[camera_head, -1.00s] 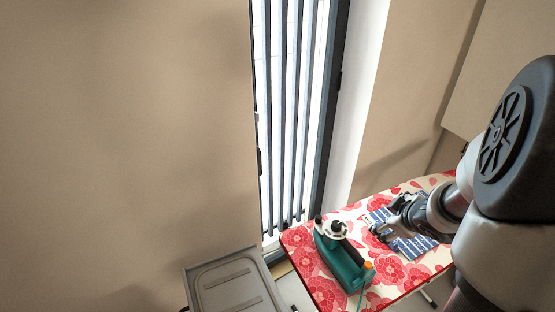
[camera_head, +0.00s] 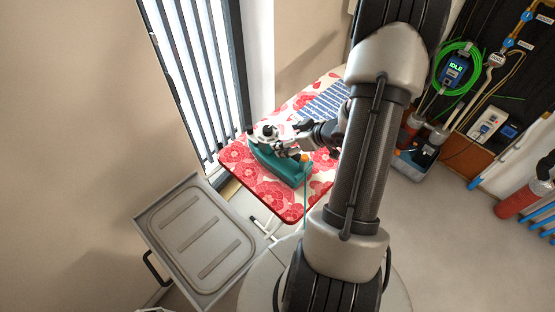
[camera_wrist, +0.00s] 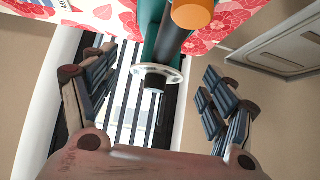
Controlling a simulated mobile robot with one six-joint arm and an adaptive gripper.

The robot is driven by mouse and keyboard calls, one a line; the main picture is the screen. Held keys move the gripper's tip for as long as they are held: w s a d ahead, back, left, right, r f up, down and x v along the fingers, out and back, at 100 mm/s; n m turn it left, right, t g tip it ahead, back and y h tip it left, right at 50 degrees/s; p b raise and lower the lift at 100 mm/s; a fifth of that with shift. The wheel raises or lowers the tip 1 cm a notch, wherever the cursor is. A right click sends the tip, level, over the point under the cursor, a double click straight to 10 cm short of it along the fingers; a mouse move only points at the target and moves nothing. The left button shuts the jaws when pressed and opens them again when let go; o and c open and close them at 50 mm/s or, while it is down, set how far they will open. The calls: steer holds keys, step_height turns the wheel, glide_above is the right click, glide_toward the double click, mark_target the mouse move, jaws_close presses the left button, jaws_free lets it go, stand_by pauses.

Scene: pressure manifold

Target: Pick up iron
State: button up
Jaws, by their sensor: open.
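The teal iron (camera_head: 290,172) rests on the red floral ironing board (camera_head: 270,192), near its left end. My gripper (camera_head: 292,142) is at the iron's upper part and partly hides it. In the wrist view, the iron (camera_wrist: 150,32) shows at the top centre with an orange end (camera_wrist: 192,12) and a pale disc around a dark knob. The fingers of my gripper (camera_wrist: 155,92) are spread wide, one on each side of the picture, with the iron's disc and knob appearing between them. No contact with the iron shows.
A blue-and-white striped cloth (camera_head: 325,100) lies on the board behind the gripper. A grey tray (camera_head: 200,240) stands at lower left. A window with vertical bars (camera_head: 200,75) is behind the board. Hoses, gauges and a red cylinder (camera_head: 520,200) are at right.

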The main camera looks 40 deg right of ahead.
mark_target(278, 140)
steer(key=shift+x, duration=0.8)
steer(key=b+x, duration=0.2)
steer(key=x, duration=0.3)
steer(key=shift+s+a+f, duration=0.1)
steer(key=shift+a+f, duration=0.1)
steer(key=shift+f, duration=0.1)
steer(key=shift+r, duration=0.1)
steer(key=shift+c, duration=0.5)
steer(key=shift+r, duration=0.1)
jaws_close()
steer(key=shift+d, duration=0.1)
